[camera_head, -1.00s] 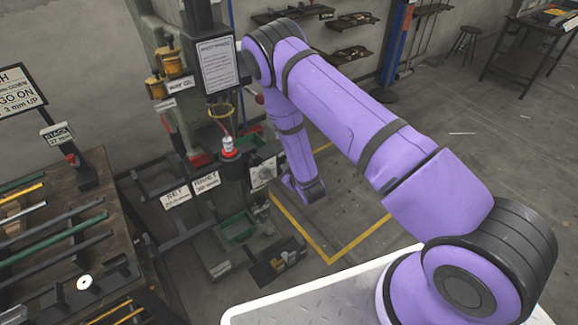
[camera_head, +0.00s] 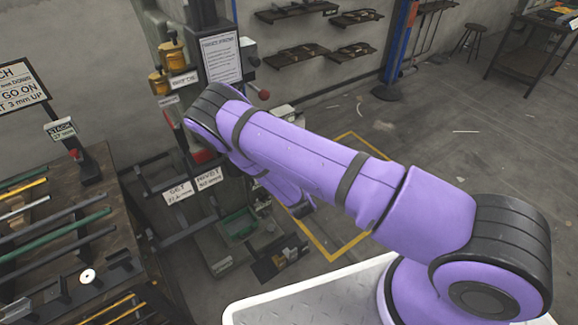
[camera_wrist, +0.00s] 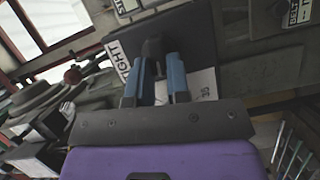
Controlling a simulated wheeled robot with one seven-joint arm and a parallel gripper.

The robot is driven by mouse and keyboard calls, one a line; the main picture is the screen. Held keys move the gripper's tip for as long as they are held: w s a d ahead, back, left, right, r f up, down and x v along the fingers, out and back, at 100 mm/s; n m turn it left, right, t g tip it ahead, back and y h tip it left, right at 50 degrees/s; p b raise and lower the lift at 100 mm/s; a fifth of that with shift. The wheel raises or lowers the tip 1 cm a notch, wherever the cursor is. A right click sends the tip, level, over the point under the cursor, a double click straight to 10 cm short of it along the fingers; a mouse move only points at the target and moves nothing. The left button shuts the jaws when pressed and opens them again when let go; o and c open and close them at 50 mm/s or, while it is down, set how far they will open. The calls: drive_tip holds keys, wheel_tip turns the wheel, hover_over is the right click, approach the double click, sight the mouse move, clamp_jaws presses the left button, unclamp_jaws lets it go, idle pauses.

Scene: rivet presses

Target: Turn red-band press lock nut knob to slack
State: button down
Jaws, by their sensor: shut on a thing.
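In the wrist view my gripper (camera_wrist: 157,64) has its two blue fingers closed around a dark knob (camera_wrist: 152,46). The knob stands in front of a dark plate (camera_wrist: 190,42). A white label ending in "IGHT" (camera_wrist: 117,60) is at the plate's left, and a pale scale (camera_wrist: 201,84) shows partly behind the right finger. The knob's pointing direction is hard to tell. In the head view the press (camera_head: 160,98) stands behind my arm, with a red part (camera_head: 203,157) just showing. My arm hides the gripper and knob there.
A rack table (camera_head: 60,215) with several rods stands at the left. "SET" (camera_head: 178,191) and "RIVET" signs are low on the press front. A green tray (camera_head: 238,228) sits below.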

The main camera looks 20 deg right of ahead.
drive_tip(key=shift+f+n, duration=0.15)
drive_tip(key=shift+n, duration=0.25)
idle(0.3)
drive_tip(key=c, duration=1.1)
unclamp_jaws()
drive_tip(key=s, duration=1.1)
drive_tip(key=shift+a, duration=0.4)
drive_tip(key=shift+w, duration=0.1)
